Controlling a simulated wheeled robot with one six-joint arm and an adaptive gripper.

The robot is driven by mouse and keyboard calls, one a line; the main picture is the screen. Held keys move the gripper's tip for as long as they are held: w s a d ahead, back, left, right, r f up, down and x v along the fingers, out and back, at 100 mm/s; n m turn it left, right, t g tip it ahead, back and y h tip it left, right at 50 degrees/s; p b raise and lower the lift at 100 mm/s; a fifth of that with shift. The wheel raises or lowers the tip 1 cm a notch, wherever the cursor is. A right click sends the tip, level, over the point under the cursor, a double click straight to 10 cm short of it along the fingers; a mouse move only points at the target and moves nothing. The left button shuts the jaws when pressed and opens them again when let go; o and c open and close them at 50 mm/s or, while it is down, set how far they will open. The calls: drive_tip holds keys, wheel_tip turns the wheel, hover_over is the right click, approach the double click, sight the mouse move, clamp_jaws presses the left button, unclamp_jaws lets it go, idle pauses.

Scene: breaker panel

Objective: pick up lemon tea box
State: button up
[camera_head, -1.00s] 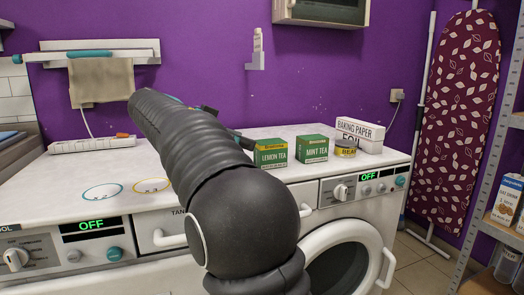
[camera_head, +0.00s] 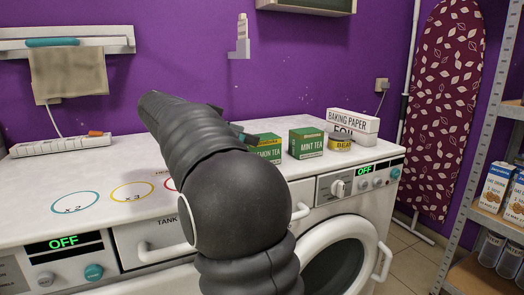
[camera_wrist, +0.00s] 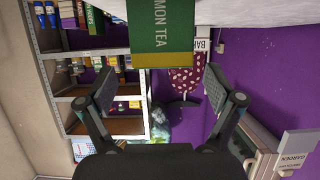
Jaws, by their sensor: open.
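The green lemon tea box (camera_head: 268,150) stands on the white countertop above the machines, partly hidden behind my arm. In the wrist view the lemon tea box (camera_wrist: 162,30) fills the top middle, lettering side showing, its top cut off by the picture edge. My gripper (camera_wrist: 158,82) is open and empty, with its two fingers spread left and right below the box in that picture. In the head view the gripper is mostly hidden behind my arm, close to the box's left side; contact cannot be told.
The mint tea box (camera_head: 307,143) stands just right of the lemon tea box. A yellow can (camera_head: 340,145) and a baking paper box (camera_head: 353,120) are further right. A white power strip (camera_head: 60,145) lies far left. The countertop (camera_head: 110,165) between has coloured circles and free room.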

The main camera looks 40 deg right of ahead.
sight(263, 136)
drive_tip(key=shift+p+x, duration=0.3)
drive_tip(key=shift+x, duration=2.5)
drive_tip(key=shift+w+r, duration=0.1)
drive_tip(key=shift+w, duration=0.05)
drive_tip(key=c, duration=1.2)
